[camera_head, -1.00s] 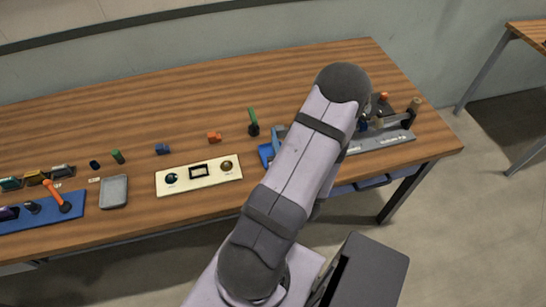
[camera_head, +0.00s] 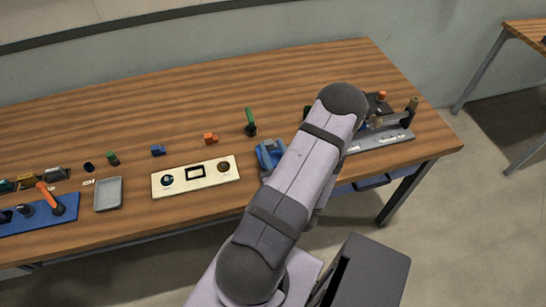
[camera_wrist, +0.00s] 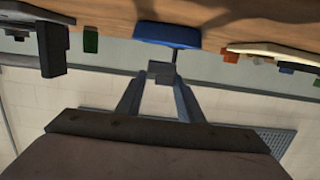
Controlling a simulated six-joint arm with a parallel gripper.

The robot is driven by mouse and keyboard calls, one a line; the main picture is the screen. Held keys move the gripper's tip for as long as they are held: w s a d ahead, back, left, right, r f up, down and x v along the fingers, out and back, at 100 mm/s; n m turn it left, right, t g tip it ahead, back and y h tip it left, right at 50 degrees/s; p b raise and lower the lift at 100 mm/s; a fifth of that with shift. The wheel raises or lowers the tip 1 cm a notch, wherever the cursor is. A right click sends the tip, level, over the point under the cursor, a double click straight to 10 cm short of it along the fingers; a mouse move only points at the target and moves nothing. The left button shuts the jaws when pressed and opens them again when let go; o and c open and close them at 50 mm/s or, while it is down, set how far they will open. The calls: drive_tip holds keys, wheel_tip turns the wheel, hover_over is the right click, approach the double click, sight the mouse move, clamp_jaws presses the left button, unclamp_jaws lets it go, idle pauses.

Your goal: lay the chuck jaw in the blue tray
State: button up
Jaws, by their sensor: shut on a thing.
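The chuck jaw looks like a small grey block (camera_wrist: 160,70) in the wrist view. My gripper (camera_wrist: 158,82) is shut on it, with a finger on each side. The blue tray (camera_wrist: 165,31) shows just beyond the held block in the wrist view, and the two look apart in that picture. In the head view the blue tray (camera_head: 264,163) lies on the table beside my arm, partly covered by it. Something grey-blue shows over the tray there, too small to make out. My gripper is hidden behind my arm in the head view.
A cream panel (camera_head: 216,182) and a grey tray (camera_head: 108,195) lie left of the blue tray. An orange block (camera_head: 210,138) and a green-handled piece (camera_head: 250,122) stand behind. A grey fixture (camera_head: 385,140) with several parts is at the right. The table's back is clear.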

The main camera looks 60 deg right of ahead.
sight(274, 165)
drive_tip(key=shift+f, duration=0.2)
drive_tip(key=shift+f, duration=1.8)
drive_tip(key=shift+f, duration=0.1)
drive_tip(key=o, duration=1.2)
drive_tip(key=shift+r, duration=0.2)
drive_tip(key=shift+s+a+f, duration=0.15)
drive_tip(key=shift+s, duration=0.05)
drive_tip(key=shift+b+v, duration=0.65)
drive_tip(key=shift+v, duration=1.85)
